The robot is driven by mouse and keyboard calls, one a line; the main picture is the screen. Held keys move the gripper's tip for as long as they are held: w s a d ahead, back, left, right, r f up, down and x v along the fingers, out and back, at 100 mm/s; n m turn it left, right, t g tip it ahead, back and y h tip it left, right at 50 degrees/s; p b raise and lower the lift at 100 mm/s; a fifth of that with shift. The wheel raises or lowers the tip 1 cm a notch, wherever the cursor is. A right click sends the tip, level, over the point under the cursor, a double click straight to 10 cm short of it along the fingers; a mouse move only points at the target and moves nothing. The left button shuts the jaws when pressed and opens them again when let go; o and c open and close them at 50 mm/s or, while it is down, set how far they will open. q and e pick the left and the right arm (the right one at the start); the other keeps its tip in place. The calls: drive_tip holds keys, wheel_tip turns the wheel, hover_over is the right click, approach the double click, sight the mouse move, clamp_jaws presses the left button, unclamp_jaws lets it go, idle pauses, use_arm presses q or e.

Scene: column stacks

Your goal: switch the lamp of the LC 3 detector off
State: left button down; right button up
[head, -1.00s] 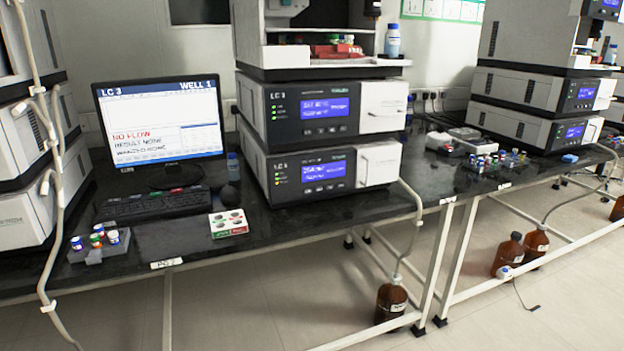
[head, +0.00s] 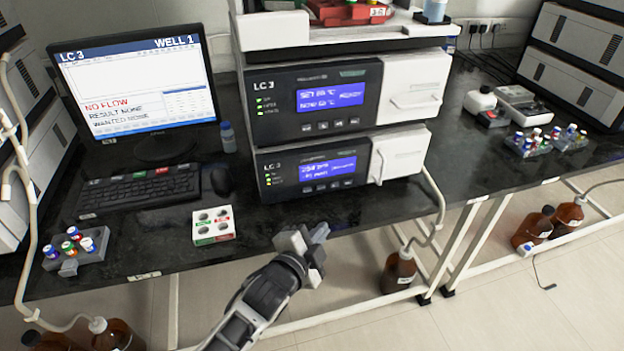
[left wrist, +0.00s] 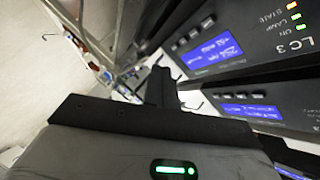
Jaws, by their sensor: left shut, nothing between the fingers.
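The LC 3 detector (head: 270,186) is the lower box of the middle stack, with a lit blue display (head: 328,171) and small buttons under it. Its left-side lights glow, the upper ones green and the lowest yellowish. In the left wrist view the detector (left wrist: 262,58) appears upside down, with ON and LAMP green and STATE orange. My left gripper (head: 318,238) is shut and empty, in front of the bench edge, below and apart from the detector. Its dark fingers (left wrist: 161,88) show in the wrist view. My right gripper is out of view.
A second LC 3 box (head: 275,105) sits on top of the detector. A monitor (head: 140,85), keyboard (head: 140,190), white four-well block (head: 212,226) and vial rack (head: 75,250) are to the left. A tube runs from the stack's right side to a brown bottle (head: 398,272).

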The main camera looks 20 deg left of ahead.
sight(307, 190)
use_arm(q)
drive_tip(key=shift+s, duration=0.1)
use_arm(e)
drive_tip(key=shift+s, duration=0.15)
use_arm(q)
drive_tip(key=w+a, duration=0.1)
drive_tip(key=w, duration=0.1)
drive_tip(key=w+a+b, duration=0.1)
drive_tip(key=w, duration=0.1)
drive_tip(key=w+a+b, duration=0.1)
drive_tip(key=w+a, duration=0.1)
drive_tip(key=shift+w, duration=0.1)
drive_tip(key=shift+w+a, duration=0.35)
drive_tip(key=shift+w, duration=0.1)
drive_tip(key=shift+w+a+b, duration=0.1)
drive_tip(key=shift+w+b, duration=0.05)
drive_tip(key=shift+b, duration=0.15)
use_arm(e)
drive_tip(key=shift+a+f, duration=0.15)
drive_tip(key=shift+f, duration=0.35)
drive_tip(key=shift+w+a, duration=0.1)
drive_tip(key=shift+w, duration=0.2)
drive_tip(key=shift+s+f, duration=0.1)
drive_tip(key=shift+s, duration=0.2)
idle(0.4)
